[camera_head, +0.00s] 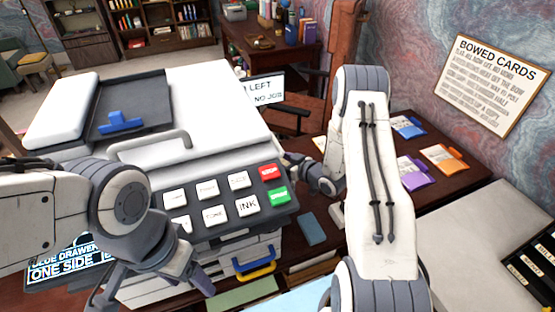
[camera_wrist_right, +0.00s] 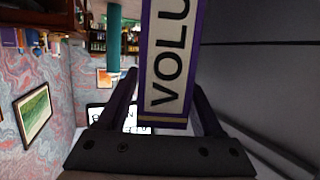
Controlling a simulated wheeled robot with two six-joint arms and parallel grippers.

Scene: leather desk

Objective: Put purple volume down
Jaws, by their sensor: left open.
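The purple volume (camera_wrist_right: 168,60) shows in the right wrist view. Its pale spine label carries dark letters reading "VOLU", and its upper part runs out of the picture. My right gripper (camera_wrist_right: 166,85) has one finger along each side of the volume and is shut on it. In the head view my right arm hides most of that gripper, and I cannot make out the volume there. My left gripper (camera_head: 150,290) is open and empty at the lower left, in front of the copier-like machine (camera_head: 205,95).
The machine has a keypad with red and green keys (camera_head: 270,172). Coloured cards, purple (camera_head: 413,170), orange (camera_head: 444,158) and blue (camera_head: 408,127), lie on the dark desk at right. A sign (camera_head: 497,78) hangs on the wall. A dark desk with books (camera_head: 270,45) stands behind.

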